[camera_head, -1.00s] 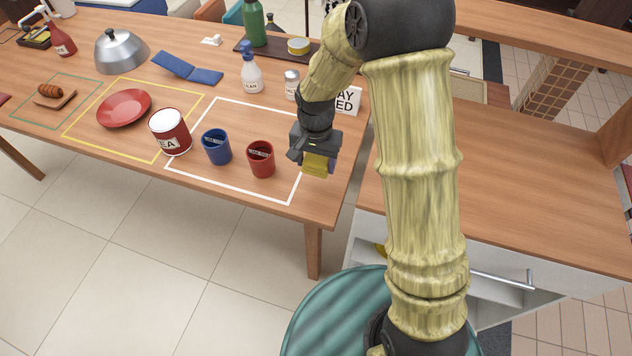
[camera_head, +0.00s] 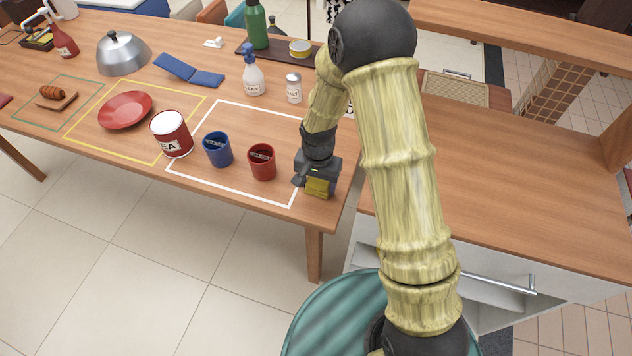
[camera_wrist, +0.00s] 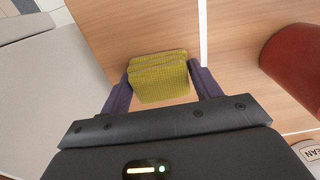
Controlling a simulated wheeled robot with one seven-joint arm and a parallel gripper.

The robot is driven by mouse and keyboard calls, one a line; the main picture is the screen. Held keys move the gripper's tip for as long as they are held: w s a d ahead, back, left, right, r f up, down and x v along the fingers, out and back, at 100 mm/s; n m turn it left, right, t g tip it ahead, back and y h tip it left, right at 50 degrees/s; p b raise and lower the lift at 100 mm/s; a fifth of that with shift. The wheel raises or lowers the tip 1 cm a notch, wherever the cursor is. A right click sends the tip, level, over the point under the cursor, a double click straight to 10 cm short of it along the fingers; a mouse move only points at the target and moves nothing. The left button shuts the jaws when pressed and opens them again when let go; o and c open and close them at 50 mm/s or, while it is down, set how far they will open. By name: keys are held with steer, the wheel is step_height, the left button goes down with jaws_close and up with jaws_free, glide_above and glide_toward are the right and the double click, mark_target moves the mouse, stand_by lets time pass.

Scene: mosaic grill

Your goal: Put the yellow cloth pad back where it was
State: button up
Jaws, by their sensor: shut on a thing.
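The yellow cloth pad (camera_head: 320,187) is folded and sits between the two fingers of my gripper (camera_head: 319,180). The wrist view shows the ribbed yellow pad (camera_wrist: 158,77) squeezed between the dark fingers of my gripper (camera_wrist: 160,90). My gripper is shut on the pad at the right front corner of the wooden table (camera_head: 232,207), right of the white outlined square (camera_head: 236,190). I cannot tell whether the pad touches the table top.
A red cup (camera_head: 262,163) stands just left of my gripper, with a blue cup (camera_head: 217,150) and a TEA tin (camera_head: 171,135) further left. A salt shaker (camera_head: 293,88) and spray bottle (camera_head: 252,75) stand behind. A wooden counter (camera_head: 520,190) lies to the right.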

mark_target(318, 182)
steer(key=shift+s, duration=0.1)
steer(key=o, duration=1)
steer(key=shift+a, duration=0.1)
steer(key=shift+o, duration=0.2)
step_height(318, 182, up, 12)
steer(key=shift+r, duration=0.1)
stand_by(0.3)
steer(key=s+d+r+n+t, duration=0.1)
steer(key=s+d, duration=0.3)
steer(key=s+d+r+n, duration=0.1)
steer(key=s+d+r, duration=0.1)
steer(key=s+d, duration=0.2)
steer(key=s+d+r+n+t, duration=0.1)
steer(key=s+d+r+n, duration=0.1)
steer(key=s+d, duration=0.2)
steer(key=shift+s+d+r+t, duration=0.1)
steer(key=shift+d+t, duration=0.2)
steer(key=shift+d, duration=0.45)
